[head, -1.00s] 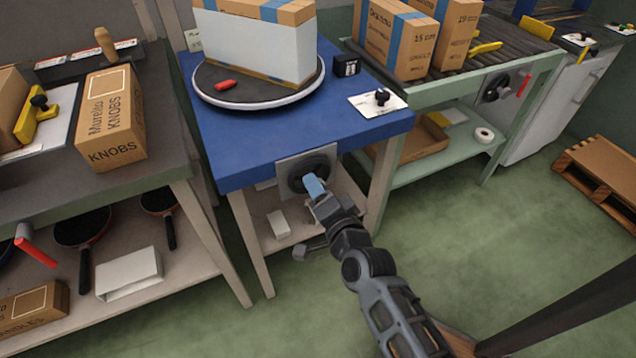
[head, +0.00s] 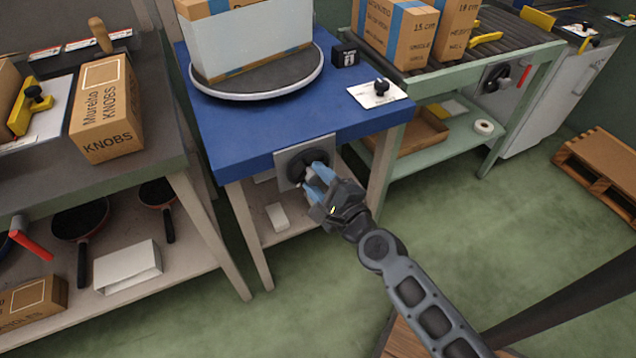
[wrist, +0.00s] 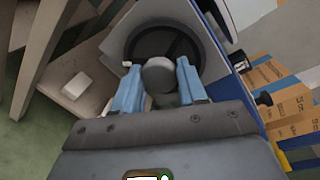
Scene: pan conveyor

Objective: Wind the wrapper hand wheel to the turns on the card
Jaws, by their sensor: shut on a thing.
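The black hand wheel (head: 298,160) sits on a grey plate on the front of the blue wrapper table (head: 245,150). In the wrist view the dark wheel rim (wrist: 140,42) shows behind a round grey knob (wrist: 158,75). My gripper (head: 318,178) is at the wheel, its blue fingers (wrist: 157,88) shut on the knob from both sides. On the table the round turntable (head: 255,88) carries a carton with white wrap (head: 255,52) around it. A white plate with a black knob (head: 378,92) lies on the right of the tabletop. I cannot make out a turns number.
The left bench holds a KNOBS carton (head: 106,115), with pans below. A roller conveyor (head: 480,60) with cartons is at right. A pallet (head: 600,170) lies far right; the green floor between is open.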

